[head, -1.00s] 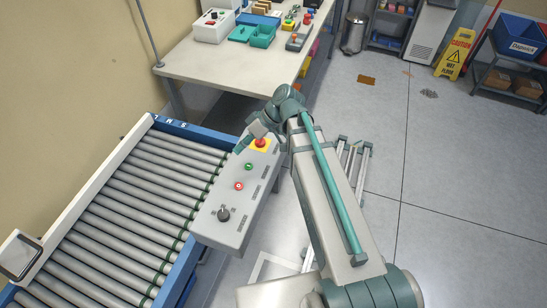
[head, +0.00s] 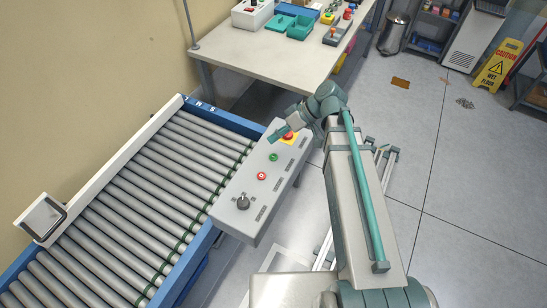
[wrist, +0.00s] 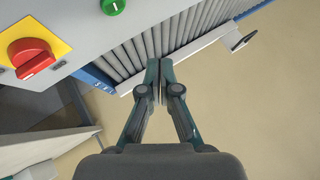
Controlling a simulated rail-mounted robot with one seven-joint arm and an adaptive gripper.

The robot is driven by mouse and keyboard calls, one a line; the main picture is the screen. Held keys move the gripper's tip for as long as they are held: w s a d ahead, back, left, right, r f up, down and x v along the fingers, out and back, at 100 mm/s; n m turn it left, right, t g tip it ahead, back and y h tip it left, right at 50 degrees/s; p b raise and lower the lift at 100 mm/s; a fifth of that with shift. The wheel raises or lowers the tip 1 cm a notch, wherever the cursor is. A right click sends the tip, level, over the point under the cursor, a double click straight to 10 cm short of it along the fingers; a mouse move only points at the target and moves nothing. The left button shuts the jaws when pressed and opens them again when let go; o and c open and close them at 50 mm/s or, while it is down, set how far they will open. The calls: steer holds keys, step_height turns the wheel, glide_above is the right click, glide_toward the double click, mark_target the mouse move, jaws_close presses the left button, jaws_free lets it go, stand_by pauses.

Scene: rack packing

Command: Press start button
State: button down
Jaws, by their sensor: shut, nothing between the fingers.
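The control panel (head: 239,186) is a grey box along the right side of the roller conveyor. A green button (head: 273,157), the likely start button, sits on it between a red button (head: 261,176) and a red emergency knob on a yellow plate (head: 290,138). A black rotary switch (head: 243,203) is at the near end. In the wrist view the green button (wrist: 112,5) is cut by the top edge and the red knob (wrist: 31,57) is at left. My gripper (head: 272,136) is shut and empty above the panel's far end, apart from the green button.
The roller conveyor (head: 150,190) with blue side rails lies left of the panel. A white-topped table (head: 285,62) with teal bins (head: 300,27) stands behind it. Open floor (head: 440,150) lies to the right, with a yellow caution sign (head: 495,66) farther back.

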mark_target(275, 156)
steer(key=shift+f+b, duration=1.8)
steer(key=shift+f, duration=1.55)
steer(key=shift+f, duration=0.1)
steer(key=shift+f+b, duration=0.35)
steer(key=shift+b, duration=0.1)
steer(key=shift+f+b, duration=0.35)
steer(key=shift+r+p, duration=0.35)
steer(key=shift+r, duration=0.45)
steer(key=shift+r+p, duration=1.3)
steer(key=shift+r, duration=1.2)
